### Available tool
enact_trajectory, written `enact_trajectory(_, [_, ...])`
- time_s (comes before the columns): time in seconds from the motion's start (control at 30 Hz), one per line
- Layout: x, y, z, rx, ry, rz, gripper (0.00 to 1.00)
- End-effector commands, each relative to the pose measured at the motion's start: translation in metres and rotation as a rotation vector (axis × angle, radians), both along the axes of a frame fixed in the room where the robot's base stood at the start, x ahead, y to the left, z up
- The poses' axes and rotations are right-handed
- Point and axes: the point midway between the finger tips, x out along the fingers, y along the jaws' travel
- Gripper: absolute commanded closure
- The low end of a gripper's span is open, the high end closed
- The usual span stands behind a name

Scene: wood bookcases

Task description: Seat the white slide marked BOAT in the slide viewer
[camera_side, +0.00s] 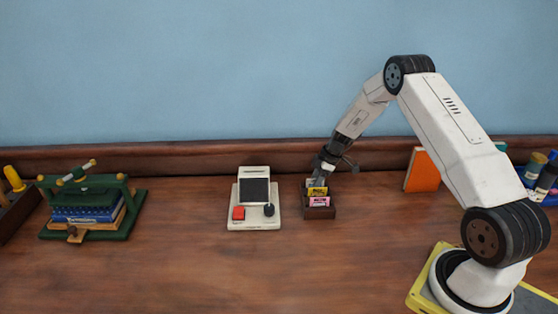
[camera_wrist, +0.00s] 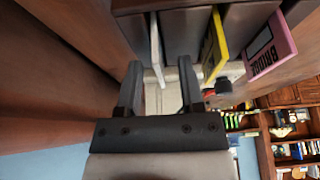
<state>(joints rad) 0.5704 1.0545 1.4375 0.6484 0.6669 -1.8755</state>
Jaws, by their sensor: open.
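A white slide (camera_wrist: 157,48) stands edge-on in the dark slide box (camera_wrist: 185,22); its marking is not readable. My gripper (camera_wrist: 160,82) is open, with one finger on each side of the white slide's lower end in the wrist view. No grip on it shows. In the side view my gripper (camera_side: 322,172) is over the back of the slide box (camera_side: 320,213). The cream slide viewer (camera_side: 279,217), with a dark screen, red button and black knob, stands left of the box.
A yellow slide (camera_wrist: 215,45) and a pink slide (camera_wrist: 268,48) marked BRIDGE stand in the same box, beside the white one. A green press (camera_side: 128,212) with books is at far left. An orange book (camera_side: 421,171) stands at right. The front tabletop is clear.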

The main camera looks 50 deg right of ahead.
Motion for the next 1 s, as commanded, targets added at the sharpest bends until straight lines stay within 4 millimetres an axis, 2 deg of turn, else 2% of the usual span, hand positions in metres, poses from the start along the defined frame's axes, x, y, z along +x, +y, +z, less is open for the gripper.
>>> enact_trajectory(0.13, [0.0, 0.0, 0.0, 0.0, 0.0, 0.0, 0.51])
enact_trajectory(0.17, [0.0, 0.0, 0.0, 0.0, 0.0, 0.0, 0.55])
enact_trajectory(0.3, [0.0, 0.0, 0.0, 0.0, 0.0, 0.0, 0.99])
enact_trajectory(0.77, [0.0, 0.0, 0.001, 0.0, 0.0, 0.0, 1.0])
enact_trajectory(1.0, [0.0, 0.0, 0.013, -0.001, -0.001, 0.001, 1.0])
